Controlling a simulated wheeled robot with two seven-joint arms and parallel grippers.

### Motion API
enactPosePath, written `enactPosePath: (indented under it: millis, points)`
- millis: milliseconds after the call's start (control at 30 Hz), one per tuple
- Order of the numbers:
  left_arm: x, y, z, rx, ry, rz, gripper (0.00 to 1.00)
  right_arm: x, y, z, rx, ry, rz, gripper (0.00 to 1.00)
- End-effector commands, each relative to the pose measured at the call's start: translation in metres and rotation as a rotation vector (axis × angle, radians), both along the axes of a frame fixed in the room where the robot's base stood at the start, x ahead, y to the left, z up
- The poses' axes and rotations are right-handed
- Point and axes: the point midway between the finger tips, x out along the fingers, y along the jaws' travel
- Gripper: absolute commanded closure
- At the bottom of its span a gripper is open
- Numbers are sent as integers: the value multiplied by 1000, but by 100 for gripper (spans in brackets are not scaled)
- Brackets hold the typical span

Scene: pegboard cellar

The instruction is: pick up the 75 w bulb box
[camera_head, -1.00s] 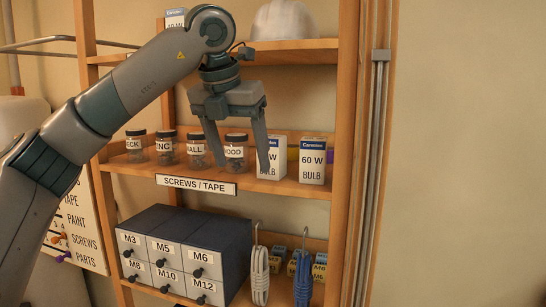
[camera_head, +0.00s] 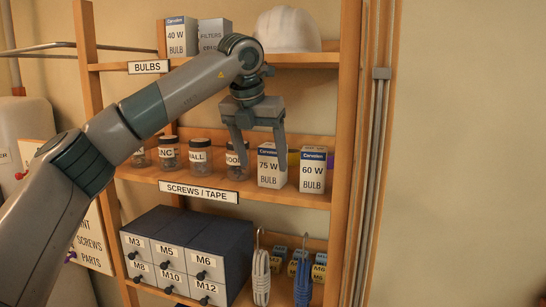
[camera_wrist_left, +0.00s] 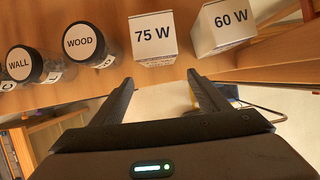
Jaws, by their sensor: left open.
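The 75 W bulb box (camera_head: 268,178) is white with a blue top band and stands upright on the middle shelf. In the left wrist view its top, marked 75 W (camera_wrist_left: 153,38), lies beyond the fingertips, between their lines. My left gripper (camera_head: 262,164) is open, its fingers pointing down in front of the shelf; one finger is by the wood jar and the other overlaps the box's right upper side. The left gripper also shows in the wrist view (camera_wrist_left: 160,88) with nothing between its fingers. I cannot tell if a finger touches the box. My right gripper is not in view.
The 60 W bulb box (camera_head: 312,172) stands close on the right. The wood jar (camera_head: 236,157) stands close on the left, with more jars beyond. The upper shelf (camera_head: 310,58) holds a white hard hat (camera_head: 287,30). A shelf post (camera_head: 345,130) rises at the right.

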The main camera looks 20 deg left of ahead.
Motion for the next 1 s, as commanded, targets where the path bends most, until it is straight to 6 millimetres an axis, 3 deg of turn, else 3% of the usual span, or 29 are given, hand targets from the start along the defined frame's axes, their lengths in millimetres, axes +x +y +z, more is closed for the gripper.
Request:
enactPosePath:
  millis: [200,733,1000]
  points:
    - [17,-2,0,1,2,-1,31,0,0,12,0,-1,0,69]
    - [27,-3,2,0,1,0,31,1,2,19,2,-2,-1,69]
    - [40,-4,-32,1,3,-1,31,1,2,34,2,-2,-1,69]
